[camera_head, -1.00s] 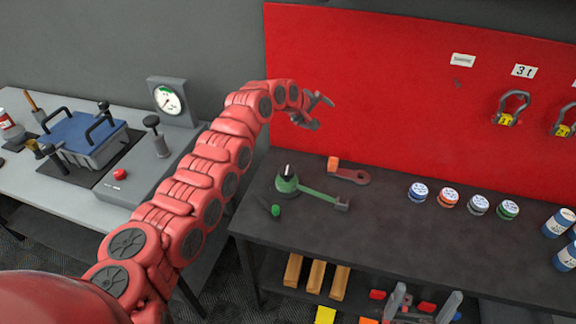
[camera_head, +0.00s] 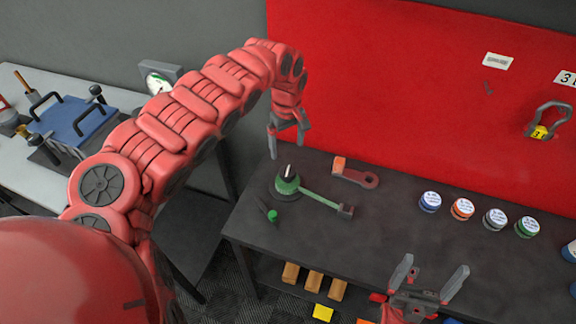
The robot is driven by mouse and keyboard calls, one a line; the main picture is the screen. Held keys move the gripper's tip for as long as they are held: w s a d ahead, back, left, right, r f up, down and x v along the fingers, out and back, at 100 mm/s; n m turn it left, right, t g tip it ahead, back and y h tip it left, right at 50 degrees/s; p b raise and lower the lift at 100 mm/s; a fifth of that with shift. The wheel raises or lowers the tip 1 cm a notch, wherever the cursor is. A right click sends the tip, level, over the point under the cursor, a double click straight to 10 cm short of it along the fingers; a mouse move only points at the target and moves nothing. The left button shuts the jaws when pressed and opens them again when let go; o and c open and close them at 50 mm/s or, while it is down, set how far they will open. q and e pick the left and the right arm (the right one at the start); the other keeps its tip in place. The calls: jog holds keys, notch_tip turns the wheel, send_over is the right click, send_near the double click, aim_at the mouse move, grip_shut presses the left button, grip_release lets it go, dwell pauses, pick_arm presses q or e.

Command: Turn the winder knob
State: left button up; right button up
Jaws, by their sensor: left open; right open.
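A green winder (camera_head: 287,185) sits on the dark bench, with a dark knob (camera_head: 288,172) bearing a white mark on top. A green arm runs from it to the right, ending in a grey block (camera_head: 346,211). A small green-tipped handle (camera_head: 272,216) lies in front of it. My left gripper (camera_head: 287,146) is open and points down, above and behind the knob in the picture, apart from it and empty. My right gripper (camera_head: 433,270) is open and empty at the lower right, in front of the bench.
Several small jars (camera_head: 462,208) stand to the right. A red panel (camera_head: 400,100) rises behind the bench (camera_head: 390,240). A blue-lidded box (camera_head: 75,120) and a gauge (camera_head: 160,80) are on the left table.

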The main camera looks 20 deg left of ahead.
pick_arm(q)
send_over(288, 171)
notch_tip(288, 171, down, 5)
notch_tip(288, 171, down, 5)
jog(key=b, duration=0.3)
jog(key=shift+f+b, duration=0.4)
jog(key=shift+f, duration=0.2)
jog(key=shift+c, duration=0.2)
jog(key=c, duration=1.3)
jog(key=shift+c, duration=0.2)
